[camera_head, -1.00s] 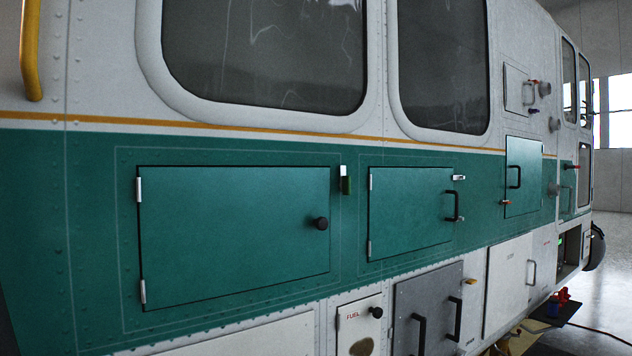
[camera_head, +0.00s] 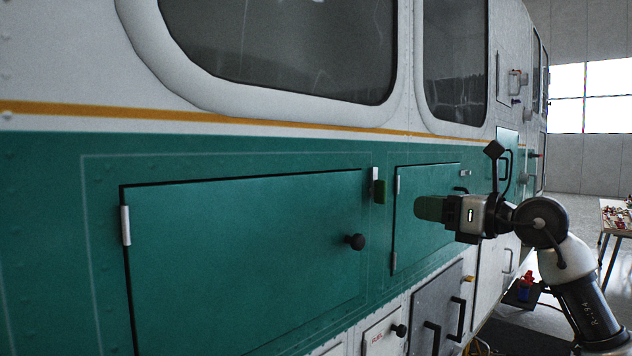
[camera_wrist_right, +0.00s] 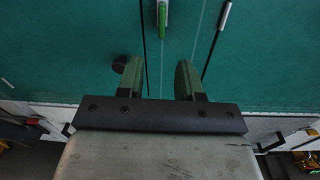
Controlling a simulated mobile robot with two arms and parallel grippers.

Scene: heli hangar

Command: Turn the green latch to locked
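The green latch (camera_head: 379,190) hangs pointing down below a small light metal mount, on the strip between the large left panel door (camera_head: 245,240) and the smaller door (camera_head: 436,195). It also shows at the top of the right wrist view (camera_wrist_right: 161,24), pointing down toward the gap between the fingers. My right gripper (camera_head: 428,208) is to the right of the latch and slightly lower in the head view, in front of the smaller door. In the wrist view its two green-padded fingers (camera_wrist_right: 160,72) are apart with nothing between them. My left gripper is out of view.
A black knob (camera_head: 355,242) sticks out from the large door, left of and below the latch. Grey doors with dark handles (camera_head: 433,335) lie below. A table with small items (camera_head: 616,216) stands far right.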

